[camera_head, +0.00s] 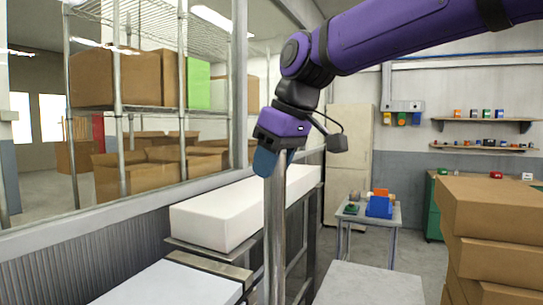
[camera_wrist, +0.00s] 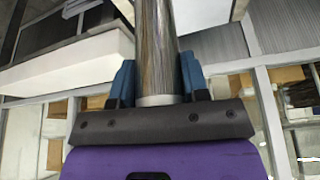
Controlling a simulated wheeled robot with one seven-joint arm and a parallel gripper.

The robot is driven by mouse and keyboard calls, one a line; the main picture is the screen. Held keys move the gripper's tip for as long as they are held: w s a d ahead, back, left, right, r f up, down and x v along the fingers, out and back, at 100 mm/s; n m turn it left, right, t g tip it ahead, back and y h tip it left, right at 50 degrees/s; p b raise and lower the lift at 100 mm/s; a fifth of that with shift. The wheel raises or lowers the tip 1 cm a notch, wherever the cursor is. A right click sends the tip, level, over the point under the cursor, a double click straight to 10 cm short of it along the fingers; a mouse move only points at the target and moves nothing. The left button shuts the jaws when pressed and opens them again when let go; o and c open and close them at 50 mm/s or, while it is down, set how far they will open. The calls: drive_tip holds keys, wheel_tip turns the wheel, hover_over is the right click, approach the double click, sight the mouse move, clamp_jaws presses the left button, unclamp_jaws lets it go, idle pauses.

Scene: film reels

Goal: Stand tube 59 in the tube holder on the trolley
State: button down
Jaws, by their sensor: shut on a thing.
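My gripper (camera_head: 270,162) is at the middle of the head view, its blue fingers pointing down. It is shut on a shiny metal tube (camera_head: 276,230), taken to be tube 59, though no number is readable. The tube hangs upright below the fingers and runs out of the bottom of the head view, so its lower end is hidden. In the wrist view the tube (camera_wrist: 157,40) stands between the two blue fingers of my gripper (camera_wrist: 157,80), with one end close to the palm. I cannot make out the tube holder or the trolley for certain.
A long white block (camera_head: 220,215) lies on a metal frame behind the tube. A white flat top (camera_head: 170,285) and a grey top (camera_head: 370,285) flank it below. Stacked cardboard boxes (camera_head: 495,222) stand at right. A small table holds a blue bin (camera_head: 378,208) farther back.

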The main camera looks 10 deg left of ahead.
sight(272, 193)
drive_tip(key=shift+a+f, duration=0.1)
drive_tip(key=shift+f, duration=2.05)
drive_tip(key=shift+w, duration=0.25)
drive_tip(key=shift+f, duration=0.65)
drive_tip(key=c, duration=0.9)
unclamp_jaws()
drive_tip(key=v, duration=1.1)
idle(0.3)
